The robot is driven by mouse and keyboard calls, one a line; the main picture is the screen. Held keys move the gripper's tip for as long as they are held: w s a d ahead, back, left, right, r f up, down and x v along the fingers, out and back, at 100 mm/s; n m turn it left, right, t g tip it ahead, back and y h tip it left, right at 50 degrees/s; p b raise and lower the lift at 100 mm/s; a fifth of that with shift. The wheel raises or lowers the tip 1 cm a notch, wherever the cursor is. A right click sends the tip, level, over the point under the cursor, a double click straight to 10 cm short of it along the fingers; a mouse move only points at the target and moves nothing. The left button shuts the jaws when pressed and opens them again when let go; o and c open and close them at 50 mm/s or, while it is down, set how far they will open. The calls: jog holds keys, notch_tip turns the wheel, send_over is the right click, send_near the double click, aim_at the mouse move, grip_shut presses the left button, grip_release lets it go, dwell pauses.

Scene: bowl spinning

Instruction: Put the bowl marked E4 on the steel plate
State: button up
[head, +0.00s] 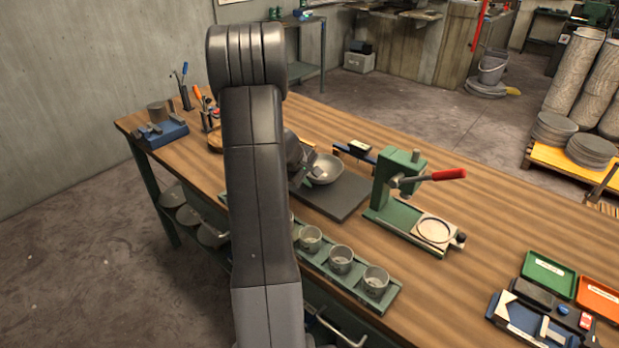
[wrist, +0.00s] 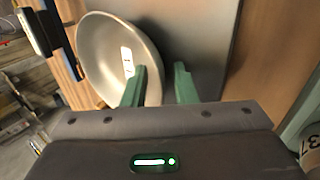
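A shallow metal bowl (head: 326,170) with a small white label inside is at the dark grey steel plate (head: 346,203), by its far side. In the wrist view the bowl (wrist: 108,50) overlaps the left part of the plate (wrist: 205,35). The label's text is too blurred to read. My gripper (wrist: 160,85) has two green fingers spread apart, one over the inside of the bowl and one beyond its right rim. In the head view my gripper (head: 303,172) is at the bowl's left side, partly hidden by my arm. I cannot tell whether the fingers touch the bowl.
A green press (head: 400,190) with a red lever stands right of the plate. A green rack of small cups (head: 341,260) lies along the front edge. Coloured trays (head: 548,273) are at the far right. Bare wood (head: 480,200) lies behind the press.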

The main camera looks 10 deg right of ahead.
jog(key=shift+s+a+r, duration=0.1)
jog(key=shift+a+r, duration=0.1)
jog(key=shift+r, duration=0.3)
jog(key=v, duration=1.1)
jog(key=shift+f, duration=0.1)
jog(key=x, duration=1.2)
jog(key=shift+r, duration=0.95)
